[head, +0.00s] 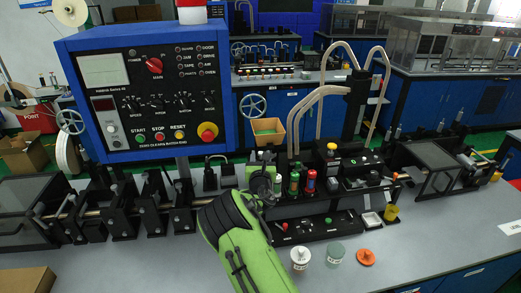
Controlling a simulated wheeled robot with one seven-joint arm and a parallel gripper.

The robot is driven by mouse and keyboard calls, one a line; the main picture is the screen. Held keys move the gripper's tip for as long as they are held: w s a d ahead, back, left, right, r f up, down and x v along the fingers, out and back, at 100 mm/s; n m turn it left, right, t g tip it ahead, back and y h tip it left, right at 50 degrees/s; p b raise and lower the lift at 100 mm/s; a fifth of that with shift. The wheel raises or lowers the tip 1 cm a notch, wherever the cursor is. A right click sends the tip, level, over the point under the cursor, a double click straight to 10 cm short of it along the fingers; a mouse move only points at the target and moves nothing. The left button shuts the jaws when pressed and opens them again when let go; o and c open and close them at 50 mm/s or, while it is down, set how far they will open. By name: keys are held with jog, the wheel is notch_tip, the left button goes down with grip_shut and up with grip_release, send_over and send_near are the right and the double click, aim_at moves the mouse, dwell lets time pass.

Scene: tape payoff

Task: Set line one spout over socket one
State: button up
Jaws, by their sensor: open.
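My green arm reaches up from the bottom, and my gripper (266,186) is at the left end of the black station (320,226), left of a green bottle-like part (294,184). It is open; its fingertips are small and partly hidden by my arm. Several beige curved tubes (322,92) rise behind the station from a dark upright block (357,92); they look like the spouts. I cannot tell which is line one. Socket one cannot be told apart among the station's small dark fittings. The gripper appears apart from the tubes.
A blue control panel (145,92) stands at the left above a row of black rollers (150,205). White (300,257), green (336,252) and orange (366,257) round pieces lie in front. A yellow cup (391,213) stands right.

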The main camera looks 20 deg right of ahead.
aim_at(261, 154)
jog(key=shift+x, duration=1.55)
grip_shut()
